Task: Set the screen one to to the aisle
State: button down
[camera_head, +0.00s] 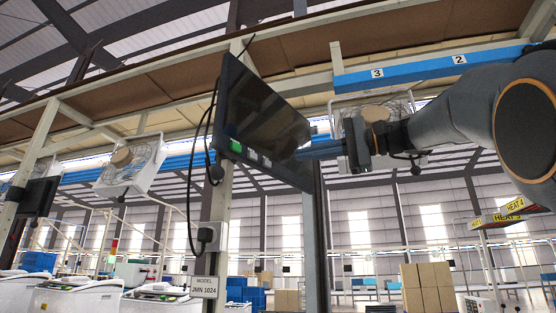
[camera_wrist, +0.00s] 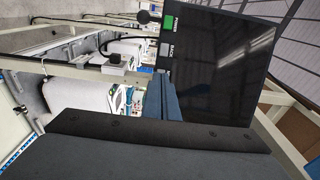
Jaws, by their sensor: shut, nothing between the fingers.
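A black screen (camera_head: 262,112) is mounted on a pale post in the middle of the head view, its face turned to the right. It has a green button and several grey buttons along its lower edge. In the wrist view the screen (camera_wrist: 225,70) fills the upper right, with a green button and a grey button along its left edge. My gripper (camera_head: 303,153) comes in from the right, shut and empty, its blue fingers at the screen's lower right part. In the wrist view the fingers (camera_wrist: 164,98) are together beside the screen's edge; I cannot tell whether they touch it.
A second dark screen (camera_head: 38,197) hangs on a post at the far left. A blue rail (camera_head: 430,67) numbered 3 and 2 runs overhead. Cardboard boxes (camera_head: 428,288) stand farther back.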

aim_at(258, 160)
jog(key=shift+p+x, duration=1.7)
jog(key=shift+x, duration=3.25)
jog(key=shift+s+r, duration=0.1)
jog(key=shift+r, duration=0.05)
